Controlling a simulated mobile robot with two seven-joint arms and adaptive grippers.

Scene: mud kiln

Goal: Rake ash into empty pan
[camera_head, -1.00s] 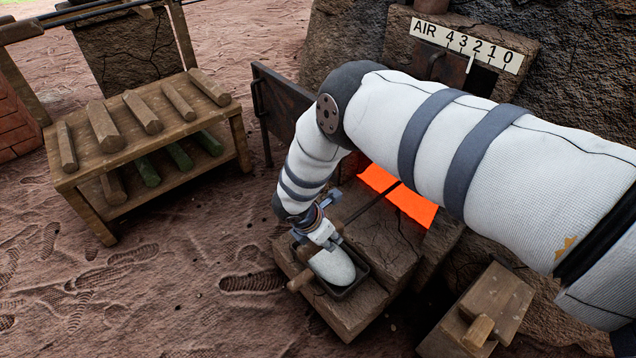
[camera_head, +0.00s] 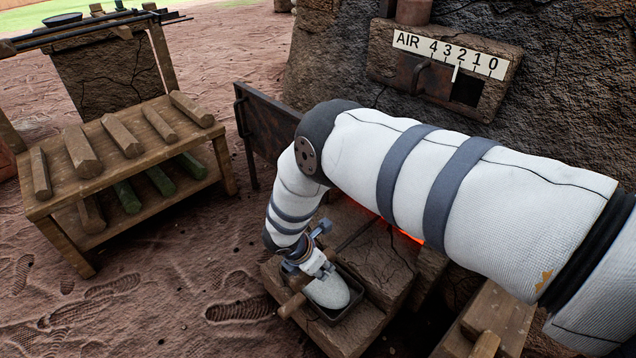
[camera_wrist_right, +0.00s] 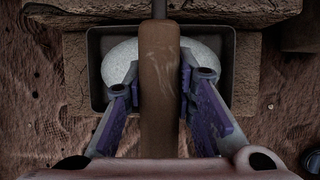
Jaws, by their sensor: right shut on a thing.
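My right gripper (camera_head: 316,268) is shut on the brown wooden handle (camera_wrist_right: 160,95) of a rake, with one finger on each side of it in the right wrist view. A thin dark rod (camera_head: 356,234) runs from the handle towards the fire opening; the rake's head is hidden. A dark rectangular pan (camera_head: 352,308) sits on the stone ledge beneath the gripper. A smooth pale mound (camera_head: 330,291), seemingly ash, lies in it; the mound also shows on both sides of the handle in the right wrist view (camera_wrist_right: 120,62). My left gripper is not in view.
The glowing opening (camera_head: 407,236) is mostly hidden behind my right arm. An open metal door (camera_head: 268,122) stands to its left. A wooden rack (camera_head: 110,160) holds several logs. A wooden block (camera_head: 495,318) lies at lower right. Bare ground lies left of the ledge.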

